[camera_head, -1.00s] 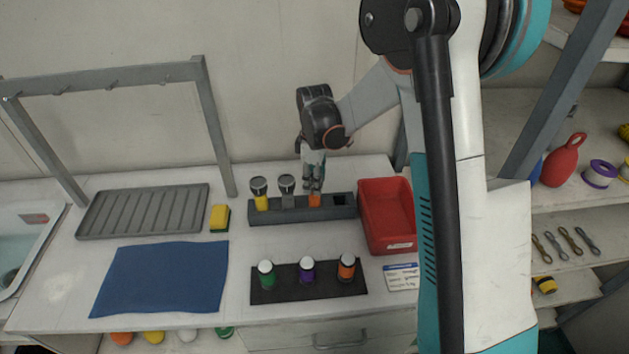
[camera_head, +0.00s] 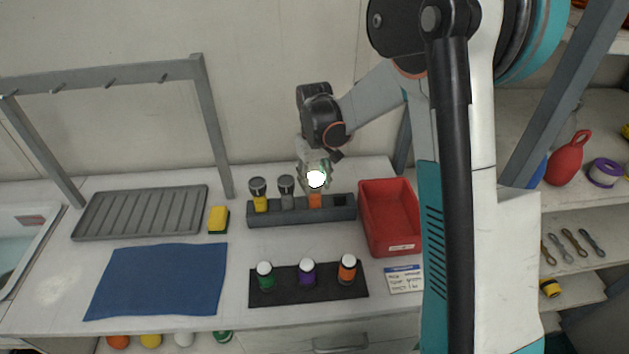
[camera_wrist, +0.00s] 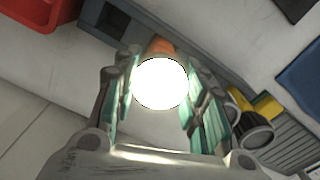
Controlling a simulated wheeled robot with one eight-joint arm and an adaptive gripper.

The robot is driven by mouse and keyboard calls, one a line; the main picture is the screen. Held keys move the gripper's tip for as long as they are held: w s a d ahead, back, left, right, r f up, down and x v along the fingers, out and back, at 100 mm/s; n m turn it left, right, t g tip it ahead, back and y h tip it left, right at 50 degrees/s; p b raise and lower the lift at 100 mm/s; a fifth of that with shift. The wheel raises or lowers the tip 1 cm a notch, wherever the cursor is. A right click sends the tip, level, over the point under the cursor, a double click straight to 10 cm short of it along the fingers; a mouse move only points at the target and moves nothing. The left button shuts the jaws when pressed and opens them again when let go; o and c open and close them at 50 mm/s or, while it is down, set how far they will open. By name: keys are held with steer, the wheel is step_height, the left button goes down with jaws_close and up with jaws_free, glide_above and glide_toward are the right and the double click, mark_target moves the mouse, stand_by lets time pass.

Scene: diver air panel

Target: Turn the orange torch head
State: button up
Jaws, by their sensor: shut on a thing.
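The orange torch (camera_head: 315,201) stands upright in the grey rack (camera_head: 268,217), in a slot right of the yellow and grey torches. Its head is lit and shows as a bright white disc (camera_head: 316,178). In the wrist view the white glow (camera_wrist: 160,84) sits between my fingers, with a bit of the orange body (camera_wrist: 160,46) behind it. My gripper (camera_head: 315,176) is shut on the torch head from above, a finger on each side. The glare hides the head's details and the exact contact.
The yellow torch (camera_head: 259,195) and grey torch (camera_head: 286,192) stand close left of my gripper. A red bin (camera_head: 388,248) is to the right. A dark mat (camera_head: 327,290) with three small capped containers lies in front. A blue cloth (camera_head: 158,280) lies at front left.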

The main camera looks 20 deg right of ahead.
steer(key=shift+m, duration=1.1)
steer(key=o, duration=1.1)
